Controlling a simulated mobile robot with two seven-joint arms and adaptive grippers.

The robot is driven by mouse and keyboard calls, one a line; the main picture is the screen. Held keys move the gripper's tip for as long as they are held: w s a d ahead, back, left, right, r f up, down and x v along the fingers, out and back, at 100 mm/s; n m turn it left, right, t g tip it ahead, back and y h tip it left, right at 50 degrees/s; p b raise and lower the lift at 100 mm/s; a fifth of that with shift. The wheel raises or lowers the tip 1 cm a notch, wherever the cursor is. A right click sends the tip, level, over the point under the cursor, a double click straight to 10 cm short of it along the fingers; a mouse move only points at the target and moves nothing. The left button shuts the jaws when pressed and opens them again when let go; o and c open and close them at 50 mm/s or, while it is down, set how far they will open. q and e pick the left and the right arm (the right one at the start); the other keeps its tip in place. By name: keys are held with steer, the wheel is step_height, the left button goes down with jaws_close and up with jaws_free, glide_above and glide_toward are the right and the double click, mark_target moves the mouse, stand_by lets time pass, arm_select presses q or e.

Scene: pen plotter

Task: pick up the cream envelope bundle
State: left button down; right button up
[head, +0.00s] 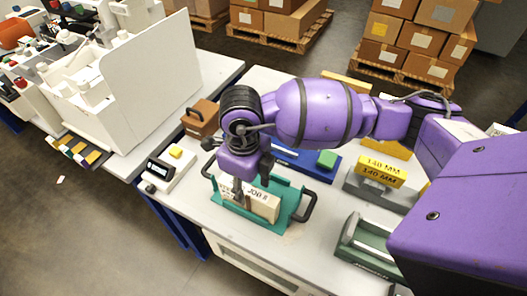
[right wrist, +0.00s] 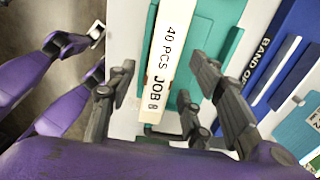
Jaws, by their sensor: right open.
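The cream envelope bundle (head: 262,205) is a long block with black print. It sits in a teal tray (head: 287,224) with dark handles on the table. In the right wrist view the bundle (right wrist: 167,60) reads "40 PCS JOB 8". My right gripper (head: 240,187) points down over the left part of the tray and hides part of the bundle. In the right wrist view its fingers stand open, one on each side of the bundle. Whether they touch it I cannot tell. I do not make out my left gripper.
A blue tray (head: 324,172) with a green block lies behind the teal tray. Yellow "140 MM" blocks (head: 381,171) stand to the right, above a green-grey holder (head: 366,246). A brown case (head: 201,118) and a small display device (head: 162,167) are to the left.

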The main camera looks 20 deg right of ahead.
step_height(320, 180, down, 2)
steer(key=shift+w+f, duration=0.1)
jaws_close()
stand_by(0.5)
